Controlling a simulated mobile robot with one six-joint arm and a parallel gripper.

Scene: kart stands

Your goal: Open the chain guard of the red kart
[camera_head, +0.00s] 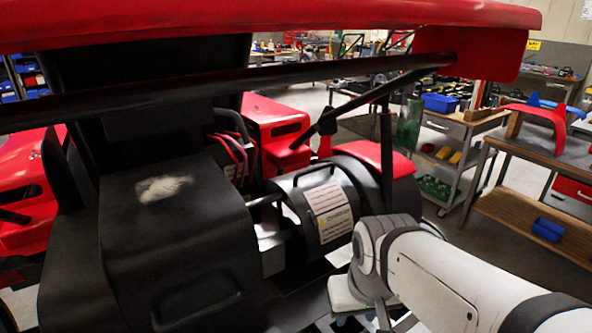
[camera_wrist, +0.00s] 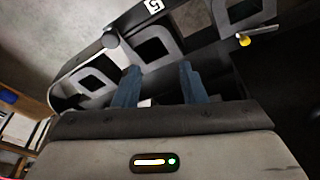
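The red kart (camera_head: 275,120) fills much of the head view, with a red top panel and dark bars. A dark curved cover (camera_head: 288,188) with a white printed label and a thin handle sits at its middle; I cannot tell for certain that it is the chain guard. It looks closed. My white arm reaches in at the right, just beside this cover, and my gripper's end is not clear there. In the wrist view my gripper (camera_wrist: 158,82) has two blue-grey fingers standing apart, with no held object visible. Beyond them is a grey and black frame (camera_wrist: 150,30) with rounded cut-outs.
A black housing (camera_head: 180,230) with a handle stands left of the curved cover. A yellow-tipped peg (camera_wrist: 245,40) sticks out near the fingers. A wooden-topped workbench (camera_head: 555,150) and a grey trolley (camera_head: 455,135) stand at the right. Open floor shows between them and the kart.

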